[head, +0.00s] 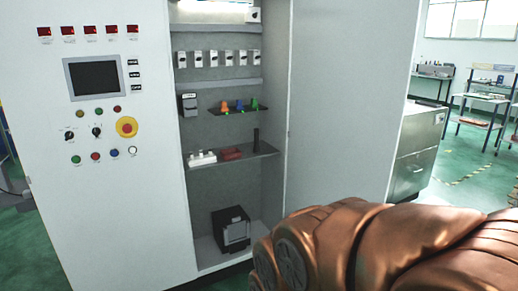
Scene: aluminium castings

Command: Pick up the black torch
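A slim dark cylinder, which looks like the black torch (256,142), stands upright at the right end of a shelf (232,160) inside the open cabinet. It is near the cabinet's inner right wall. To its left on the same shelf lie a dark red object (230,153) and a white block-like object (202,158), apart from the torch. My copper-coloured arm fills the lower right of the head view, in front of the cabinet door. My gripper is not in view.
Above is a small shelf with orange, blue and green items (239,106). A black box (231,229) sits on the cabinet floor. The cabinet's left front (100,190) carries buttons and a screen; its open door (345,100) stands to the right. A grey drawer unit (415,150) is beyond.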

